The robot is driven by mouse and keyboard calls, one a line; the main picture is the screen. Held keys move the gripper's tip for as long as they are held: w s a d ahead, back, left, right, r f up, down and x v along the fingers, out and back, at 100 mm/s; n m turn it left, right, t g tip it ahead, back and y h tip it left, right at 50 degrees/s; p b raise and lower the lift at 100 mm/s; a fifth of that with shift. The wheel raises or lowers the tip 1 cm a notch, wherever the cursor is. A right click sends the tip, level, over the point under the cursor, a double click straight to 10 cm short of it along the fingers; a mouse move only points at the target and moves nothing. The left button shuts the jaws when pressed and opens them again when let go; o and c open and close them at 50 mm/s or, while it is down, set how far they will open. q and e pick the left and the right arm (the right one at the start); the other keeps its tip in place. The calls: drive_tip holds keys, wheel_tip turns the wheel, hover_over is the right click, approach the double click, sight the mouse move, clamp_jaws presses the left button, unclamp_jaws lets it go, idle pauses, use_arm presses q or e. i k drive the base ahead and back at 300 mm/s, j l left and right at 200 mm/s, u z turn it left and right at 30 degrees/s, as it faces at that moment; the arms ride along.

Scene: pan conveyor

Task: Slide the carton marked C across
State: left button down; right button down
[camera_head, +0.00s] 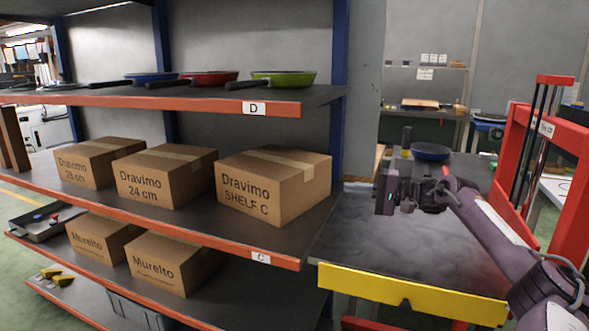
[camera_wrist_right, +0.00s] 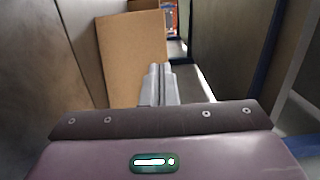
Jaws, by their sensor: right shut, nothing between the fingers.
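The carton marked "Dravimo SHELF C" (camera_head: 275,185) is a closed brown box with a tape strip on top. It sits upright on the middle shelf, labelled C, at its right end. My right gripper (camera_head: 383,192) is to the right of this carton, above the grey table, with a clear gap between them in the head view. In the right wrist view my right fingers (camera_wrist_right: 160,84) are pressed together, empty. A brown cardboard face (camera_wrist_right: 130,60) shows beyond them; I cannot tell for sure which carton it is. My left gripper is not in view.
Two Dravimo cartons (camera_head: 165,177) stand left of it. Two Murelto cartons (camera_head: 165,264) are below and pans (camera_head: 285,79) above. A blue post (camera_head: 338,115) rises behind the shelf end.

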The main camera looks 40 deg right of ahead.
sight(274, 185)
drive_tip(key=i+l, duration=0.2)
drive_tip(key=l, duration=0.15)
drive_tip(key=i+l, duration=0.2)
drive_tip(key=l, duration=0.2)
drive_tip(key=i+l, duration=0.25)
drive_tip(key=l, duration=0.1)
